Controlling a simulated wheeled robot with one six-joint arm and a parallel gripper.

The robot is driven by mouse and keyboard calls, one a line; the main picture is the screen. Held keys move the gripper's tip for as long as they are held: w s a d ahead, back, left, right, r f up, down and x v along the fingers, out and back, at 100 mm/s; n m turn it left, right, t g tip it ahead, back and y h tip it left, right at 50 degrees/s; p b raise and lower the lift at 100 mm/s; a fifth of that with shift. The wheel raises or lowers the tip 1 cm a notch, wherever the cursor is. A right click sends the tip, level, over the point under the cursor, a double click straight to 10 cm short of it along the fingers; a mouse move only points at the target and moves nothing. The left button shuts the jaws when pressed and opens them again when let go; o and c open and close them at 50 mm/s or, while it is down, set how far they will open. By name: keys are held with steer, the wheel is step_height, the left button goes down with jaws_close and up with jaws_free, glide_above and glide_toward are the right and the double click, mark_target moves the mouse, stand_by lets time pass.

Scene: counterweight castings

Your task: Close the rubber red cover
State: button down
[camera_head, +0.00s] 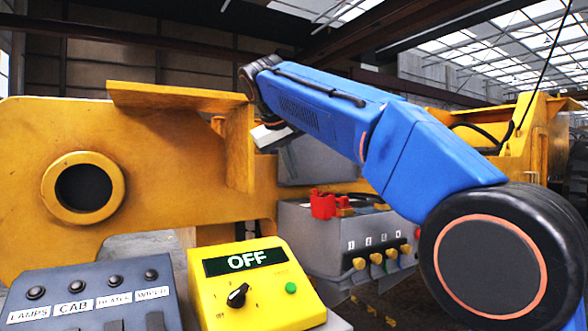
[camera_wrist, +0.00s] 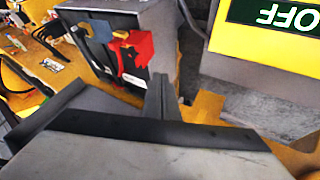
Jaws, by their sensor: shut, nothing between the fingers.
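The red cover (camera_head: 322,206) stands up from the top of a grey control box (camera_head: 310,240), near its left end. In the wrist view the red cover (camera_wrist: 136,58) shows as an irregular red piece on the dark box, beyond and left of my fingers. Its hinge and what lies under it cannot be made out. My gripper (camera_head: 291,165) hangs above and left of the red cover in the head view, apart from it. In the wrist view my gripper (camera_wrist: 161,82) has its fingers together and empty.
Yellow knobs (camera_head: 376,258) line the grey box's front. A yellow OFF panel (camera_head: 255,300) and a grey switch panel (camera_head: 85,288) stand in front. A large yellow casting (camera_head: 150,130) with a round hole rises behind at left.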

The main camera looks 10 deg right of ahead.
steer(key=w+d+f, duration=0.5)
steer(key=d, duration=0.1)
steer(key=shift+d, duration=0.15)
steer(key=shift+s+r, duration=0.1)
steer(key=shift+r, duration=0.05)
stand_by(0.4)
